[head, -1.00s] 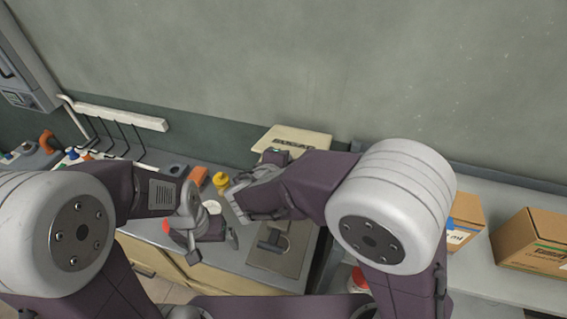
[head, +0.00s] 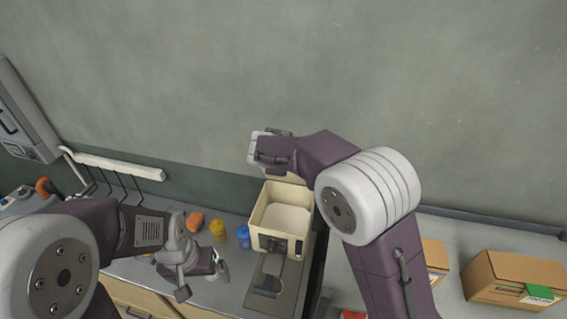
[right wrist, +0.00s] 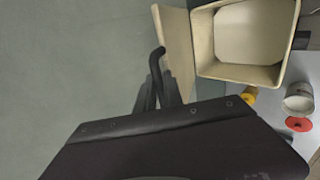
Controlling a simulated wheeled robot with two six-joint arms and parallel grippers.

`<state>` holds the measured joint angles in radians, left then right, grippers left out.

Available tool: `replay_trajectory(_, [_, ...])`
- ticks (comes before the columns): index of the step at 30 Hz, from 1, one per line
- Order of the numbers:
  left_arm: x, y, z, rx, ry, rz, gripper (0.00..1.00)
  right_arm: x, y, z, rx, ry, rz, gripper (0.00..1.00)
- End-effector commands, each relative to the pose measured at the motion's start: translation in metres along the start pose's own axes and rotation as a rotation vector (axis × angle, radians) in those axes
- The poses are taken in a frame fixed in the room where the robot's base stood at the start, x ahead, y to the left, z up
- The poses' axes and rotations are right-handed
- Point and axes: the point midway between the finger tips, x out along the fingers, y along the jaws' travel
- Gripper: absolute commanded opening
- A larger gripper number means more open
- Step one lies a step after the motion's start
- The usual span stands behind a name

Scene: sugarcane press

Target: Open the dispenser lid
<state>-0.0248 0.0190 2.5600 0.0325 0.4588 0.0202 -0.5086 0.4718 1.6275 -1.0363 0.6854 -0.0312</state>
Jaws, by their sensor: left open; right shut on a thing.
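The dispenser (head: 257,225) is a cream box on the counter, its top uncovered and its hollow inside in view. Its cream lid (right wrist: 175,45) stands raised along one side of the box in the right wrist view, with a dark bent handle (right wrist: 155,62). My right gripper (right wrist: 156,88) is shut on this handle; in the head view it (head: 268,150) is above the back of the dispenser and covers most of the lid. My left gripper (head: 203,278) is open and empty over the counter, left of the dispenser.
A yellow bottle (head: 217,231), a blue bottle (head: 243,237) and an orange item (head: 195,222) stand left of the dispenser. The wall is close behind. Cardboard boxes (head: 510,280) are at the right.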

Motion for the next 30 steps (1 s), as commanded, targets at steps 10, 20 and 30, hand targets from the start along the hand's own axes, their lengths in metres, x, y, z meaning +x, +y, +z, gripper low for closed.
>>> replay_trajectory(10, [-0.0065, 0.0001, -0.0007, 0.0, 0.0, 0.0, 1.0, 0.0063, 0.0133, 0.0003, -0.003, -0.001, 0.001, 0.0])
replay_trajectory(20, [-0.0062, 0.0001, -0.0007, 0.0, 0.0, 0.0, 1.0, 0.0067, 0.0129, 0.0005, -0.003, -0.001, 0.001, 0.0])
replay_trajectory(30, [-0.006, 0.0001, -0.0006, 0.0, 0.0, 0.0, 1.0, 0.0076, 0.0109, 0.001, -0.003, -0.004, -0.003, 0.33])
